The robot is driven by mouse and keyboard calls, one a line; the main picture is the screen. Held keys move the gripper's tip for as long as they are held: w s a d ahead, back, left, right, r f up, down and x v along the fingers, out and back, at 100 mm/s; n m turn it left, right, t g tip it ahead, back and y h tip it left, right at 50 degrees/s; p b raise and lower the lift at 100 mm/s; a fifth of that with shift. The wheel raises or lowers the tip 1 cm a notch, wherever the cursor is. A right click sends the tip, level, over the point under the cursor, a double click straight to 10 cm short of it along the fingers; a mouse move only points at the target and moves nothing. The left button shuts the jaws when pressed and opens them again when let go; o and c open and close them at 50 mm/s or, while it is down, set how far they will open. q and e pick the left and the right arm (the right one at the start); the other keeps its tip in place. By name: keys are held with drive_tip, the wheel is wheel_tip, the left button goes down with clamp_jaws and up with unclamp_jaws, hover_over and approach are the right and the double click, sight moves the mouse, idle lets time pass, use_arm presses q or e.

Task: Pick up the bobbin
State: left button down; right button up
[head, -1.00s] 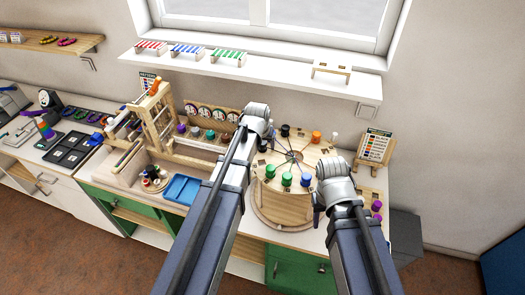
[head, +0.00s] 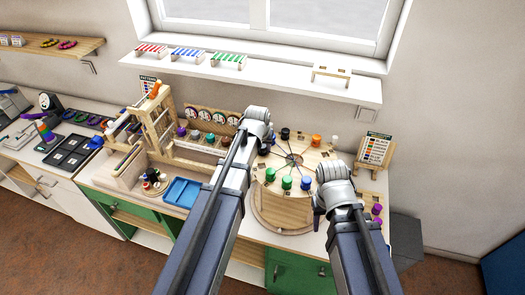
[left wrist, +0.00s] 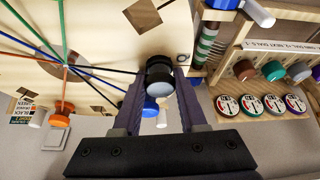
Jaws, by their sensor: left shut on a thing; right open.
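In the left wrist view a black bobbin (left wrist: 157,68) with a pale end sits between the fingers of my left gripper (left wrist: 160,82), which is shut on it. It is at the edge of the round wooden board (left wrist: 115,35), by the end of a black cord. A blue bobbin (left wrist: 150,109) is close beyond it. In the head view my left gripper (head: 262,140) is over the left rim of the board, its fingers mostly hidden by the arm. My right gripper (head: 318,205) is open at the board's right front, apart from the bobbins.
Green bobbins (head: 287,181) and a blue bobbin (head: 305,183) line the board's front; an orange bobbin (head: 316,139) is at the back. A wooden rack (head: 195,152) with jars and a blue tray (head: 182,191) stand left. A pattern card (head: 374,149) stands right.

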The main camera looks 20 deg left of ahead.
sight(263, 146)
use_arm(q)
wheel_tip(263, 146, up, 10)
drive_tip(key=p, duration=1)
use_arm(e)
wheel_tip(263, 146, up, 10)
use_arm(q)
drive_tip(key=shift+d, duration=0.1)
use_arm(e)
drive_tip(key=shift+d, duration=0.1)
